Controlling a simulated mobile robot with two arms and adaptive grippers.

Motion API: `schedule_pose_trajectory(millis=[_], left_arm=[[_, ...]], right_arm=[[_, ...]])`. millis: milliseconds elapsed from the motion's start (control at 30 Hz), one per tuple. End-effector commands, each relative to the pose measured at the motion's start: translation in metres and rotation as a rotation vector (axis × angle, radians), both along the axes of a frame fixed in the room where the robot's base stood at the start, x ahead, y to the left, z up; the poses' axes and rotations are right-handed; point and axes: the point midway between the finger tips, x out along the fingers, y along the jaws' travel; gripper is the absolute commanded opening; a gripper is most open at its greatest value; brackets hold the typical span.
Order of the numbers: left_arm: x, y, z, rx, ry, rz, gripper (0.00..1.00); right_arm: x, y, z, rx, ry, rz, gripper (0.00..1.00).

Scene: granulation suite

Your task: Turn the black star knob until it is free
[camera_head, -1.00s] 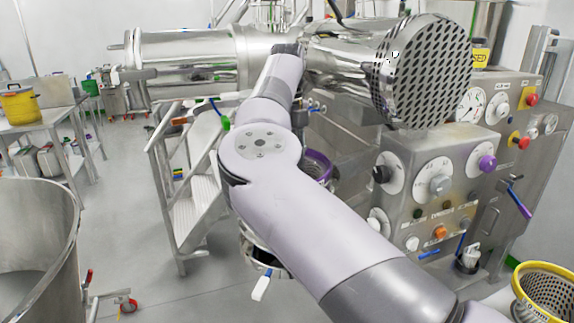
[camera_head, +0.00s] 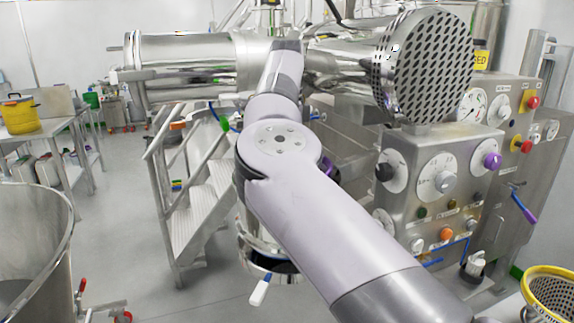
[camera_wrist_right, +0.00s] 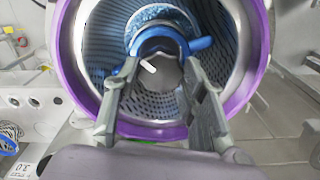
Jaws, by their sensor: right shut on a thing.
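In the right wrist view, my right gripper (camera_wrist_right: 160,70) reaches into a round opening with a purple rim (camera_wrist_right: 255,75). Its two fingers stand on either side of a dark rounded part, which looks like the black star knob (camera_wrist_right: 158,46), and are shut on it. The star shape cannot be made out. A blue ring-like part (camera_wrist_right: 198,43) sits around and behind it, with a perforated wall (camera_wrist_right: 228,62) further in. In the head view my right arm hides the gripper and the knob; only a sliver of purple rim (camera_head: 332,169) shows. My left gripper is not in view.
A large steel cylinder with a perforated end (camera_head: 428,68) lies across the back. A control box with dials and knobs (camera_head: 405,210) stands right of my arm. Metal steps (camera_head: 200,215) stand to the left. A steel bin (camera_head: 40,235) is at the lower left, with clear floor between.

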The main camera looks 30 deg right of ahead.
Motion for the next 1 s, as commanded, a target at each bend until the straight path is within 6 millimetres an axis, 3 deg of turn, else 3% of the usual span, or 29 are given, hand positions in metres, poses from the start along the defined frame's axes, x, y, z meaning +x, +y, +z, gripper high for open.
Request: schedule_pose_trajectory(millis=[400,933,967,1000], left_arm=[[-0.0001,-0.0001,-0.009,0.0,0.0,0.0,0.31],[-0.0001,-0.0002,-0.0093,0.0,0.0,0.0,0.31],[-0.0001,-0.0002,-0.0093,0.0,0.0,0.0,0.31],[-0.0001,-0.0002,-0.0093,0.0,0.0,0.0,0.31]], right_arm=[[0.0001,-0.0004,0.0004,0.0,-0.001,0.174,0.1],[0.0004,-0.0001,0.0008,-0.001,-0.002,0.195,0.1],[0.0004,-0.0001,0.0008,-0.001,-0.002,0.195,0.4],[0.0004,-0.0001,0.0008,0.0,-0.001,0.195,0.43]])
